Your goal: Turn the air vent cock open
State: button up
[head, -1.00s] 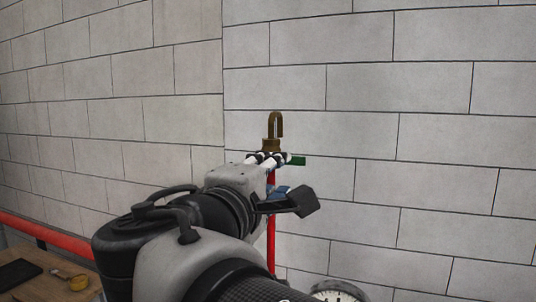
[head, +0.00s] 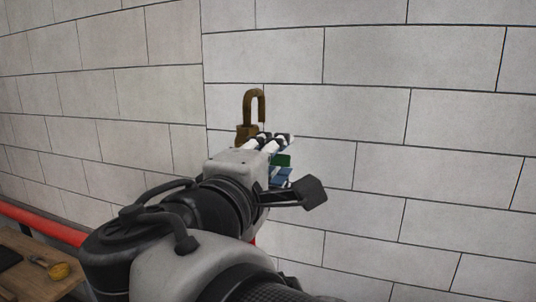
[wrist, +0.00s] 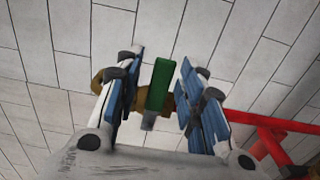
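The air vent cock (head: 247,131) is a brass fitting with a hooked spout on top, standing upright in front of the wall in the head view. Its green lever handle (head: 283,160) shows just below my fingers and is partly hidden by them. In the wrist view the green handle (wrist: 160,86) lies between the two blue-padded fingers of my gripper (wrist: 160,68). Gaps show on both sides of the handle, so the gripper looks open around it. The brass body (wrist: 168,103) is behind the handle, partly covered by the left finger. My gripper (head: 270,145) hides the cock's lower part in the head view.
A red pipe (wrist: 270,122) runs at the right in the wrist view. Another red pipe (head: 40,223) runs along the left wall. The block wall (head: 440,140) is close behind the cock.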

jog(key=shift+s, duration=0.15)
grip_shut()
dwell(0.6)
